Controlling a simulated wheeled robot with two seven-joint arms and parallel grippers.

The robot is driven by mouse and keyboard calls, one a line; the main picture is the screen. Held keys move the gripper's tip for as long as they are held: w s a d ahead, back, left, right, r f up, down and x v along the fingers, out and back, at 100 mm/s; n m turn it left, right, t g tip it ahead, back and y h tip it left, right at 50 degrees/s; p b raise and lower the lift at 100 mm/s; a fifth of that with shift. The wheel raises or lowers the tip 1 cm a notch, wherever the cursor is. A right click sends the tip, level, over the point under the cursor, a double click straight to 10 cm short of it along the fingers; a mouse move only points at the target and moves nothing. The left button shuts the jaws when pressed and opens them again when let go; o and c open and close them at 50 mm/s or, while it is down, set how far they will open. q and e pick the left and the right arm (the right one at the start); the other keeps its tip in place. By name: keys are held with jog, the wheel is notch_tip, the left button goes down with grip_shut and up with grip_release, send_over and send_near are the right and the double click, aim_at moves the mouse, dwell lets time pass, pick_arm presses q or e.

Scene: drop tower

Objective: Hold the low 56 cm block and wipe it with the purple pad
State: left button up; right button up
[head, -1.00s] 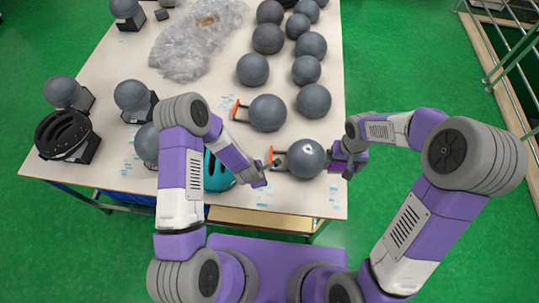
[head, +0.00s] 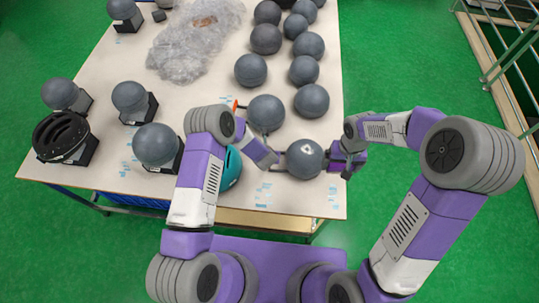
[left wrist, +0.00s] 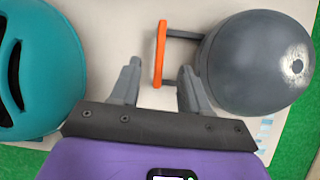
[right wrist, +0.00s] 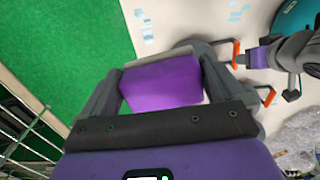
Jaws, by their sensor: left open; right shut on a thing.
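The block is a dark grey ball-shaped form (head: 305,160) with a pale mark on top, near the table's front right. Its orange handle (left wrist: 160,53) sticks out to the left on two dark prongs. My left gripper (left wrist: 158,76) is open, with the near end of the handle between its fingers in the left wrist view, not gripped. My right gripper (right wrist: 160,90) is shut on the purple pad (right wrist: 165,82), at the right side of the ball. The pad hides most of the ball in the right wrist view; I cannot tell whether they touch.
A teal helmet (head: 232,168) lies left of my left gripper, partly behind my arm. Another grey ball (head: 266,113) with an orange handle sits just behind the block. Several grey balls, crumpled clear plastic (head: 197,42) and a black helmet (head: 65,138) occupy the table farther back and left.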

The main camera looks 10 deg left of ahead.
pick_arm(q)
jog(key=x, duration=0.8)
jog(key=shift+w+f, duration=0.15)
jog(key=shift+f, duration=0.05)
jog(key=shift+c, duration=0.3)
grip_shut()
dwell(1.0)
